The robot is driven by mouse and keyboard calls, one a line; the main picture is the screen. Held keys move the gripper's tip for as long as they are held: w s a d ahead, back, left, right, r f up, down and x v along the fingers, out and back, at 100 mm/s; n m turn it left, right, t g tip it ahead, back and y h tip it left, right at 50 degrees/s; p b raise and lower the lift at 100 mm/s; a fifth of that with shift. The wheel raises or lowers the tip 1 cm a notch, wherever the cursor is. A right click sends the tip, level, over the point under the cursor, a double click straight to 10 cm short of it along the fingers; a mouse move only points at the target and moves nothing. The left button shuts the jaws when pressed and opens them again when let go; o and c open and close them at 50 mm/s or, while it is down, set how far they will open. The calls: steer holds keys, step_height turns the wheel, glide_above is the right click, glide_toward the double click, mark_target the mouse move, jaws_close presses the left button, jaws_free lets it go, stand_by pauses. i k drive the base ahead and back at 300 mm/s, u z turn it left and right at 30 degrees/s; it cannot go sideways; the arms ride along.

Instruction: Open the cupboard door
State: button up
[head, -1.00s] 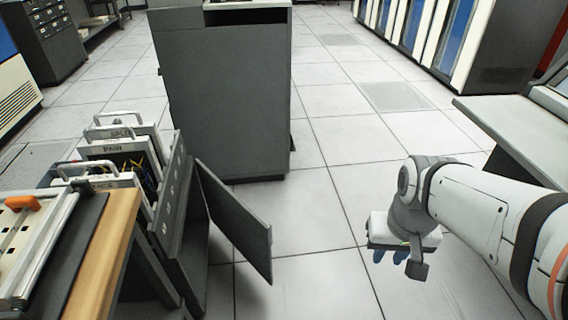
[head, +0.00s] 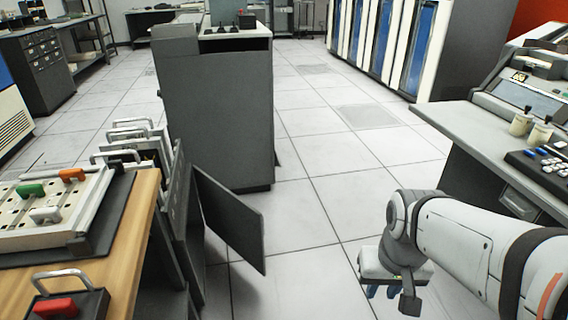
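The cupboard door (head: 228,218) is a flat dark grey panel at left centre in the head view. It stands swung out from the grey cupboard (head: 180,215), with its free edge toward the middle of the floor. The cupboard's inside is mostly hidden. My gripper (head: 382,291) hangs over the floor at lower right, well to the right of the door and apart from it. Its fingers are small, bluish and partly hidden by the wrist, so its opening is unclear. I see nothing held in it.
A wooden-topped desk (head: 140,215) with panels and coloured handles is at left. A tall grey cabinet (head: 218,120) stands behind the door. Tiled floor (head: 320,215) between door and gripper is clear.

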mark_target(240, 225)
steer(key=z, duration=0.25)
steer(key=i, duration=1.8)
steer(key=u, duration=0.9)
steer(key=k, duration=0.75)
steer(key=u, duration=0.2)
steer(key=i, duration=0.8)
steer(key=z, duration=0.1)
